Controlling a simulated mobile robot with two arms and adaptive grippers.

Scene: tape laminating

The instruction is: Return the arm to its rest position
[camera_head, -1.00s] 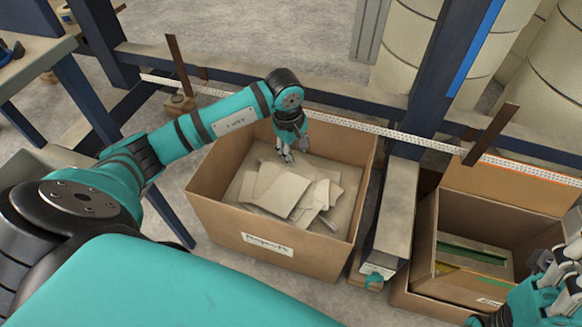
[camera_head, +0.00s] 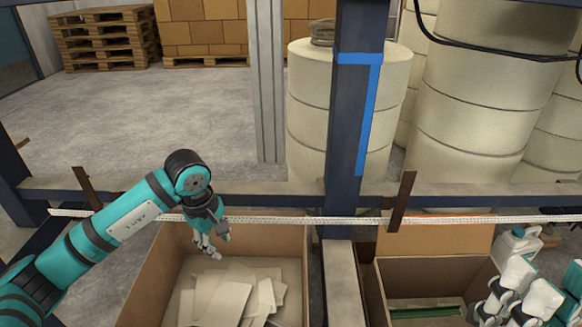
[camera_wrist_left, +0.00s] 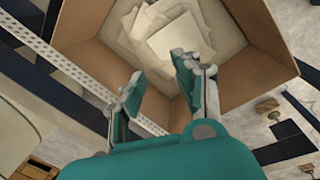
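My left arm (camera_head: 125,217) reaches in from the left in the head view. Its gripper (camera_head: 217,246) hangs over the open cardboard box (camera_head: 150,281), which holds several loose pale sheets (camera_head: 238,292). In the left wrist view the left gripper (camera_wrist_left: 155,85) has its two fingers apart with nothing between them, and the box with the sheets (camera_wrist_left: 165,30) lies beyond. My right gripper (camera_head: 515,300) shows at the lower right edge of the head view, beside a second box; its fingertips are not clear enough to judge.
A perforated white strip (camera_head: 270,220) runs along the dark blue frame. A blue-taped upright post (camera_head: 352,110) stands between the boxes. The second box (camera_head: 440,246) holds green-edged items. A white jug (camera_head: 517,245) and large pale drums (camera_head: 470,80) stand behind. Open floor (camera_head: 190,110) lies at the back left.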

